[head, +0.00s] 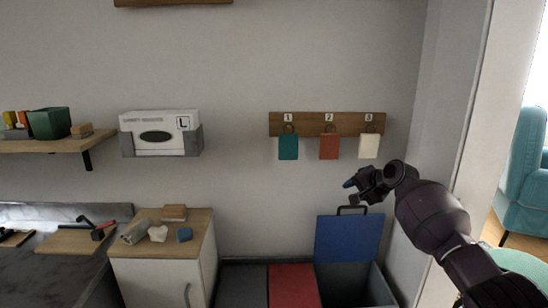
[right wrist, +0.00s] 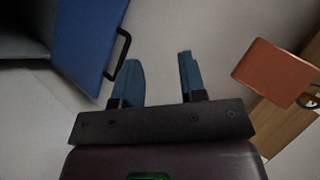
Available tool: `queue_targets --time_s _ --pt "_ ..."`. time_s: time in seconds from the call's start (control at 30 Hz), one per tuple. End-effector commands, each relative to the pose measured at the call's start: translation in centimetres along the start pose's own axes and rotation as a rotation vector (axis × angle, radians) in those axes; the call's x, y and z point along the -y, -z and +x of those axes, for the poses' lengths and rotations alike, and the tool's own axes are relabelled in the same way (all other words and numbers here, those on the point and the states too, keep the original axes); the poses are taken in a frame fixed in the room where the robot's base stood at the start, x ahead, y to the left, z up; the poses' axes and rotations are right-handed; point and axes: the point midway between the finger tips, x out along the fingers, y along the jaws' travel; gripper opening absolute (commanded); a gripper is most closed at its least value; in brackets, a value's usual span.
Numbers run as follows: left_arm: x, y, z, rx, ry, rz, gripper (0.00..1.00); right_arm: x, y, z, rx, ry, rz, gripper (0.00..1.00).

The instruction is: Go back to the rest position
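My right gripper (head: 352,187) is raised in front of the wall, above the blue lid of a bin at the right of the head view. In the right wrist view its two blue fingers (right wrist: 157,80) stand apart with nothing between them. The blue lid (head: 347,238) stands upright with a black handle, and the gripper is apart from it. The lid also shows at the upper left of the right wrist view (right wrist: 85,30). My left gripper is in neither view.
A hook board (head: 300,124) holds teal, orange and cream tags. The open bin (head: 350,285) is beside a red one (head: 292,287). A cabinet (head: 165,270) with small items, a shelf (head: 50,146) and a wall dispenser (head: 160,134) are left. A wall edge is close to my right arm.

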Motion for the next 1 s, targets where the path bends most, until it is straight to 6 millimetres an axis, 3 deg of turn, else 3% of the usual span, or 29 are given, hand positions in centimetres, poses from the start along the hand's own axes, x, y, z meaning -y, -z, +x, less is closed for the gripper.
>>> queue_targets --time_s 0.17,0.4,0.67,1.0 --pt "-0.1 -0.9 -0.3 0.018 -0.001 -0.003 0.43 -0.5 -2.0 0.1 -0.167 0.018 -0.344 0.38" --pt "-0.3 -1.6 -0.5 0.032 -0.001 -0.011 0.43 -4.0 -7.0 -1.0 -0.355 0.007 -0.729 0.38" --pt "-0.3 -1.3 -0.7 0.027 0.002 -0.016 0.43 -9.1 -13.4 -3.7 -0.484 -0.029 -0.984 0.38" --pt "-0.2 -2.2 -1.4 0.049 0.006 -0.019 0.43 -16.1 -21.9 -9.0 -0.570 -0.103 -1.152 0.38"
